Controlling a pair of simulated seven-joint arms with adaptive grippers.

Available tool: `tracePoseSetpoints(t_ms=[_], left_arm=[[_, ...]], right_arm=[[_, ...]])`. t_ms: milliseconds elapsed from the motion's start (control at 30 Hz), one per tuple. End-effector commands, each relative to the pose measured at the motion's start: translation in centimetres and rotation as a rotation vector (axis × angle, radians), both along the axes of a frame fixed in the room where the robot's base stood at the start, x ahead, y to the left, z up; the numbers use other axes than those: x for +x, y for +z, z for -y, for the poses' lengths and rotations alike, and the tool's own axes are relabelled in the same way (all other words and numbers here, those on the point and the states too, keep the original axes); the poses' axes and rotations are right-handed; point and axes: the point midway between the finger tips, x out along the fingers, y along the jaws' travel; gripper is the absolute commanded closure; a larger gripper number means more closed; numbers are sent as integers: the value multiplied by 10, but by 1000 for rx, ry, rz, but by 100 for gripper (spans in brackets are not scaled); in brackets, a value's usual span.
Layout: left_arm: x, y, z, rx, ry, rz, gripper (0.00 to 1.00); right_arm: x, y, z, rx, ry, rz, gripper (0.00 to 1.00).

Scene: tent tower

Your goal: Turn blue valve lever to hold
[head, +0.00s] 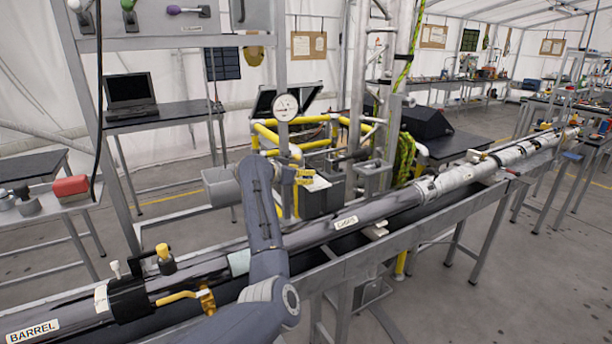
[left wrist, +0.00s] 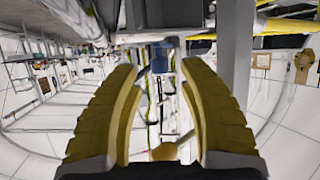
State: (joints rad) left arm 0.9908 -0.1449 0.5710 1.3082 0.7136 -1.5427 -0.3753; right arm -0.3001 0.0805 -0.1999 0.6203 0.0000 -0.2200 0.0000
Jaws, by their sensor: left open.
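My left gripper (head: 304,175) is above the long grey pipe (head: 375,209) in the head view, near the yellow pipe frame. In the left wrist view its two yellow fingers (left wrist: 161,70) are spread apart with nothing held between them. A small blue piece (left wrist: 160,61) shows between the fingertips there. I cannot tell whether it is the valve lever or how far off it is. In the head view I cannot make out a blue valve lever near the gripper; my arm and gripper cover part of that area. My right gripper is not in view.
A round gauge (head: 286,107) and yellow pipes (head: 317,145) stand just behind the gripper. A shelf panel (head: 150,40) holds purple and green knobs. A laptop (head: 130,95) sits behind. Grey floor is free at right.

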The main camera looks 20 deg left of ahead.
Motion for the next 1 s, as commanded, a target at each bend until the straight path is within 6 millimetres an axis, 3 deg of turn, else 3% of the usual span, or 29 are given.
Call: tracePoseSetpoints(t_ms=[300, 767, 1000], left_arm=[[20, -8, 8, -1, -1, 0, 59], [23, -10, 9, 0, 0, 0, 56], [23, -10, 9, 0, 0, 0, 84]], right_arm=[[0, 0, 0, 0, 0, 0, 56], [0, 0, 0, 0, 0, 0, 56], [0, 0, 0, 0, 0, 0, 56]])
